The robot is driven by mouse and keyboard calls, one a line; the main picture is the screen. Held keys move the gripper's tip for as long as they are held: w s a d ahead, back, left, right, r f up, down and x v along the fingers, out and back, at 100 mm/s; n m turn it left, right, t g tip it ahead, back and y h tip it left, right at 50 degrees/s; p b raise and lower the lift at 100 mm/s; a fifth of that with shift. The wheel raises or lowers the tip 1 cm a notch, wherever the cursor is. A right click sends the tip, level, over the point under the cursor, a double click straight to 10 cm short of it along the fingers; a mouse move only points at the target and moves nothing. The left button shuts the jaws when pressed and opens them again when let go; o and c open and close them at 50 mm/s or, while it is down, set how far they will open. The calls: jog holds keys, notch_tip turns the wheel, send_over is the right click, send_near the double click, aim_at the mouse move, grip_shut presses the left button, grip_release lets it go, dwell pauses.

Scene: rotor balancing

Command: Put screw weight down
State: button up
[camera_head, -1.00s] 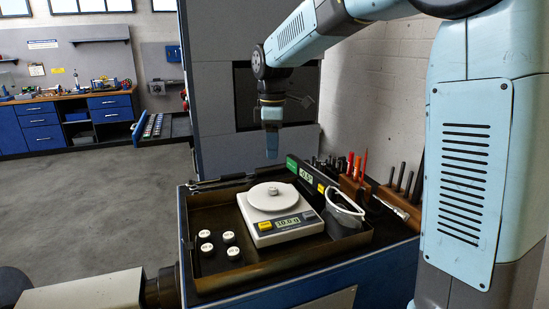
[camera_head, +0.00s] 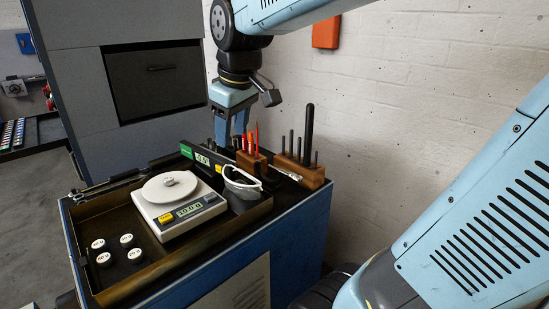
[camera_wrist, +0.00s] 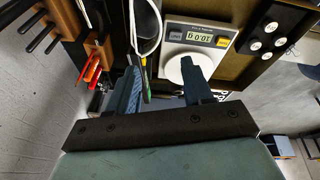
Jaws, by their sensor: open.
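A small screw weight (camera_head: 168,181) rests on the round white pan (camera_head: 158,193) of the digital scale (camera_head: 188,214), whose display appears to read 10.0. Several more white-topped screw weights (camera_head: 127,240) stand at the tray's left end; they also show in the wrist view (camera_wrist: 268,28). My gripper (camera_head: 232,138) is open and empty, behind and right of the scale, above the back edge of the bench. In the wrist view its two fingers (camera_wrist: 162,70) are spread, and one hides part of the scale's pan. The weight on the pan is hidden there.
A brown tray (camera_head: 112,287) holds the scale and weights. A grey cabinet (camera_head: 120,60) and brick wall stand behind.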

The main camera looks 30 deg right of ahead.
jog(key=s+d+f+m+t, duration=0.1)
jog(key=s+d+m, duration=0.1)
jog(key=s, duration=0.3)
jog(key=s+d+f+m+t, duration=0.1)
jog(key=s+d+f+m, duration=0.1)
jog(key=s+m, duration=0.2)
jog(key=shift+s+d+f+h, duration=0.25)
jog(key=shift+s+d+h, duration=0.1)
jog(key=shift+s, duration=0.2)
jog(key=shift+c, duration=0.4)
dwell(1.6)
